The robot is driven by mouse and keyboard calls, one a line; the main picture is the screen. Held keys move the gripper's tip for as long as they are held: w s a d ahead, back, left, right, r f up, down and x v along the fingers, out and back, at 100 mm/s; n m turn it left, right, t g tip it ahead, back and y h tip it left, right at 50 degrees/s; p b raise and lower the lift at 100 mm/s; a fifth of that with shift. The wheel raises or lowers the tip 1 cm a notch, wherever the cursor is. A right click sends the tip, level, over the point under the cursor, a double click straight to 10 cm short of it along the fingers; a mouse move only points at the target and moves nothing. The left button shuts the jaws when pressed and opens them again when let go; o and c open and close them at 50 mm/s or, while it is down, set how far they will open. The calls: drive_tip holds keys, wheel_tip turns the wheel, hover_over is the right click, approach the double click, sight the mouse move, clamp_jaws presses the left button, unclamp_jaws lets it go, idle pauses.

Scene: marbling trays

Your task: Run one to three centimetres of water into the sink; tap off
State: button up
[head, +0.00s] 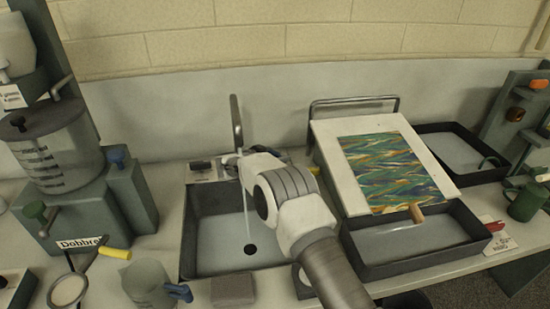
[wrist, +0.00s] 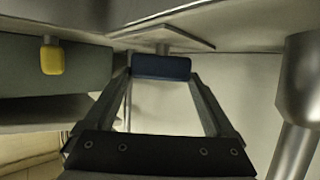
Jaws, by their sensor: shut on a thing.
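The dark-walled sink (head: 196,235) is at the centre of the head view. A thin stream of water (head: 247,215) falls into it from the metal tap (head: 237,120). The sink floor looks pale grey, with a dark round spot (head: 250,249) at the drain. I cannot tell the water depth, or whether the spot is a plug or an open drain. In the wrist view, my gripper (wrist: 162,78) is shut on a blue handle (wrist: 162,66) beside the tap's metal pipe (wrist: 297,90). My arm hides most of this handle in the head view.
A black handle (head: 200,165) sits on a light plate at the sink's back left. Right of the sink are a dark tray (head: 375,272) and a board with a marbled sheet (head: 390,170). A measuring tank (head: 55,150) stands left. A grey block (head: 232,290) lies at the front edge.

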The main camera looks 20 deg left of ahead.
drive_tip(key=shift+f+m+h+b, duration=0.2)
drive_tip(key=shift+m+h+b, duration=0.25)
drive_tip(key=shift+b, duration=0.3)
drive_tip(key=shift+r+m+h+b, duration=0.2)
drive_tip(key=shift+m+h+b, duration=0.05)
drive_tip(key=shift+b, duration=0.05)
drive_tip(key=o, duration=1.1)
drive_tip(key=shift+c, duration=0.2)
drive_tip(key=shift+a, duration=0.1)
drive_tip(key=v, duration=1.7)
drive_tip(key=shift+r+p, duration=0.35)
drive_tip(key=shift+r, duration=0.05)
drive_tip(key=shift+a, duration=0.1)
